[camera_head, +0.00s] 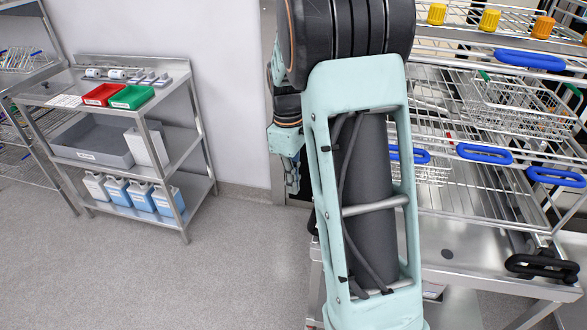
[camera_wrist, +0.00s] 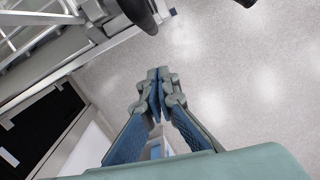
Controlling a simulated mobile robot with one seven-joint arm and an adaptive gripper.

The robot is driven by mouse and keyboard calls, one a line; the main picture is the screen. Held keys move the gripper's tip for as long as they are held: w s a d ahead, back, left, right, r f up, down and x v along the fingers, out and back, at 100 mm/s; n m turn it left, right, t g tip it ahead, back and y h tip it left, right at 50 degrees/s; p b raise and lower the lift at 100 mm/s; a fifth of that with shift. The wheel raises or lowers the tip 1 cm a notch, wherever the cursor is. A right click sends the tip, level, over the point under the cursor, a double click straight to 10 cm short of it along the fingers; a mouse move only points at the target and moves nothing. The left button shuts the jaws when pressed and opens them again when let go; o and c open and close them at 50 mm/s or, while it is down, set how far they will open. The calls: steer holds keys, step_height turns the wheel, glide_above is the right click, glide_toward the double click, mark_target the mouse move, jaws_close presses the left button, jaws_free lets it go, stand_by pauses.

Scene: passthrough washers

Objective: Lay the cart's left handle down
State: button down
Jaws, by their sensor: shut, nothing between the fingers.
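The steel cart (camera_head: 480,270) stands at the right in the head view, partly behind my arm. One black handle (camera_head: 542,265) shows at its right front corner; the left handle's place is covered by my arm. In the wrist view a dark handle (camera_wrist: 141,14) juts from the metal frame at the top; I cannot tell for certain which handle it is. My gripper (camera_wrist: 158,76) is shut and empty, with its fingertips together over the floor, apart from and below that handle in the picture.
Wire racks with blue handles (camera_head: 485,153) and a wire basket (camera_head: 515,105) sit above the cart. A shelf trolley (camera_head: 185,140) with a red bin (camera_head: 101,94), a green bin (camera_head: 132,97) and bottles stands at the left. The floor (camera_head: 240,270) between is clear.

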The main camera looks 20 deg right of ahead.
steer(key=s+d+f, duration=0.3)
stand_by(0.4)
stand_by(0.3)
